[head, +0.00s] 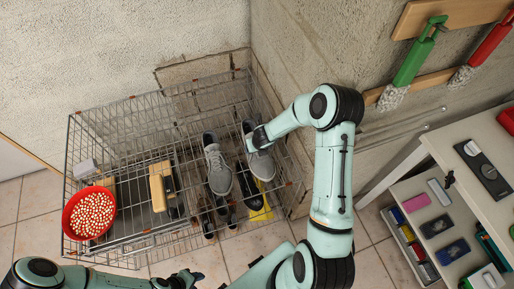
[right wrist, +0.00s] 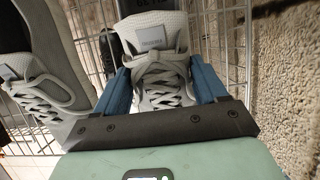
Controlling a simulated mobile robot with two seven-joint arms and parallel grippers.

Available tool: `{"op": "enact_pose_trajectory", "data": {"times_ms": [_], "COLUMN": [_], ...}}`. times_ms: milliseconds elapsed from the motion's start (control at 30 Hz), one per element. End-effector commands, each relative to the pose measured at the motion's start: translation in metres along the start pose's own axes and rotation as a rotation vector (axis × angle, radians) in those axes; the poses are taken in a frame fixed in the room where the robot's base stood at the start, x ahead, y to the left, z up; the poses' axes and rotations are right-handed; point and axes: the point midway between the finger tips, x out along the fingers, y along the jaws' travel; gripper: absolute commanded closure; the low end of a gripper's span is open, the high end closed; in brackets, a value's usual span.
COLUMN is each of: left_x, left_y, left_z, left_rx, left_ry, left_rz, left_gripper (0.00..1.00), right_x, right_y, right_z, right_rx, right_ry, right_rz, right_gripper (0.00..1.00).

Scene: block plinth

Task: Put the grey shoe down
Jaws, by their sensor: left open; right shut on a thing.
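My left gripper (head: 186,279) is open at the bottom edge, in front of the rack, partly cut off.
A red bowl of round pale pieces (head: 90,212) is at the rack's left front. A yellow-and-black block-like item (head: 162,186) lies in the middle. Dark shoes (head: 208,224) and a yellow item (head: 262,213) show lower down. A wall stands close right; drawers (head: 418,205) are farther right.

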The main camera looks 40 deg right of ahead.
Motion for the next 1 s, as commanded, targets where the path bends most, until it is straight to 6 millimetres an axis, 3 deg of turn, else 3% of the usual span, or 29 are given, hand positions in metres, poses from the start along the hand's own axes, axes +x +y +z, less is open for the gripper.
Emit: {"op": "enact_pose_trajectory", "data": {"times_ms": [367, 400, 467, 767, 867, 1000], "left_x": [0.004, 0.003, 0.003, 0.001, -0.002, -0.006], "left_y": [-0.002, -0.002, -0.002, -0.001, 0.001, 0.004], "left_z": [0.002, 0.002, 0.002, 0.001, -0.001, -0.005], "left_rx": [-0.001, -0.001, -0.001, 0.000, 0.001, 0.002], "left_ry": [-0.003, -0.002, -0.002, -0.001, 0.001, 0.006], "left_rz": [-0.001, -0.001, -0.001, 0.000, 0.001, 0.002], "left_gripper": [0.57, 0.57, 0.57, 0.57, 0.57, 0.57], "right_x": [0.004, 0.004, 0.004, 0.002, -0.005, -0.029], "right_y": [0.000, 0.000, 0.000, 0.000, 0.000, 0.000], "right_z": [0.000, -0.001, 0.000, 0.001, 0.003, 0.004], "right_rx": [-0.001, 0.000, 0.000, 0.000, -0.001, -0.002], "right_ry": [-0.004, -0.002, -0.002, -0.003, -0.005, -0.008], "right_rz": [-0.001, -0.001, -0.001, -0.001, -0.001, -0.002], "right_gripper": [0.72, 0.19, 0.03, 0.03, 0.03, 0.03]}}
